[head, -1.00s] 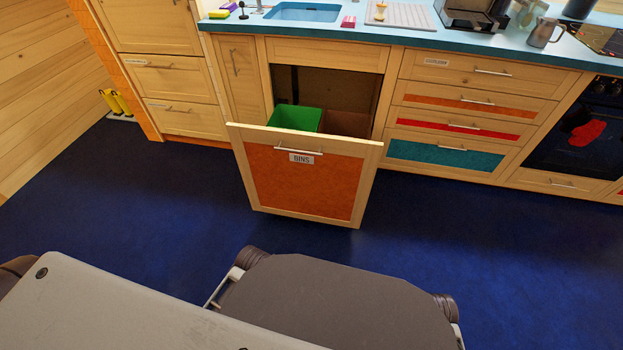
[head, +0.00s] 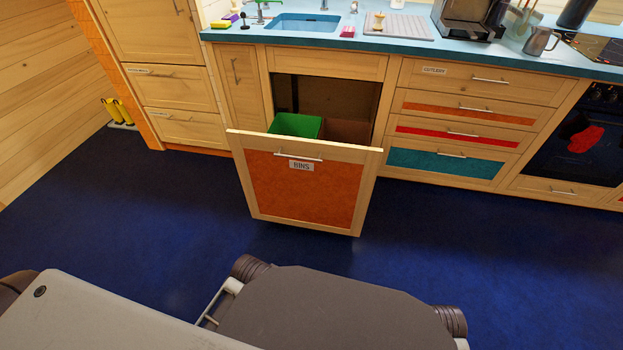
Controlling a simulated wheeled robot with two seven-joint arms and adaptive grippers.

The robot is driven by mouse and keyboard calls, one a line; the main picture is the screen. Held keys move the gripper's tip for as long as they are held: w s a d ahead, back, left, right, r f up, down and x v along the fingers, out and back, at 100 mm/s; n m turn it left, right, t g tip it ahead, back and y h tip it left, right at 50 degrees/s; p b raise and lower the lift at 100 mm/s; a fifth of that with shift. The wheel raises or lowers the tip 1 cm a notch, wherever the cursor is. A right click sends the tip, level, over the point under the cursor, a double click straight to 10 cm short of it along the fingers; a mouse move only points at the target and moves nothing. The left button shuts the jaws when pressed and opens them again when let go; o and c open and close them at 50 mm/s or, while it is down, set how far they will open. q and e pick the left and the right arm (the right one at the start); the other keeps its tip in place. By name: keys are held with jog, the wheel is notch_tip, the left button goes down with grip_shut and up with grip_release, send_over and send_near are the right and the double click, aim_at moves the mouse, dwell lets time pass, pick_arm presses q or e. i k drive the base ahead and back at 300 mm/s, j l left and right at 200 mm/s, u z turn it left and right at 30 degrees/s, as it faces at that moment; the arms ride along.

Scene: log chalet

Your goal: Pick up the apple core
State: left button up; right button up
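The apple core (head: 379,20) is a small pale upright shape on the blue counter. It stands at the left end of a light ribbed board (head: 408,27), right of the sink. Neither of my grippers shows in the head view, and nothing is seen touching the core.
The bins drawer (head: 302,187) is pulled out below the sink (head: 303,23), with a green bin (head: 296,125) and a brown bin (head: 345,131) inside. A pink item (head: 347,31), a coffee machine (head: 468,18) and a metal jug (head: 539,40) share the counter. Blue floor lies clear around the drawer.

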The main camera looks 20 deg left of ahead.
aim_at(379, 18)
jog(key=i+l+z, duration=0.45)
jog(key=i+z, duration=0.65)
jog(key=i+l, duration=0.15)
jog(key=i, duration=0.3)
jog(key=i+u, duration=0.3)
jog(key=u, duration=0.15)
jog(key=i+u, duration=0.3)
jog(key=u, duration=0.15)
jog(key=i+l+u, duration=0.15)
jog(key=u, duration=0.3)
jog(key=i+l+u, duration=0.1)
jog(key=i, duration=0.3)
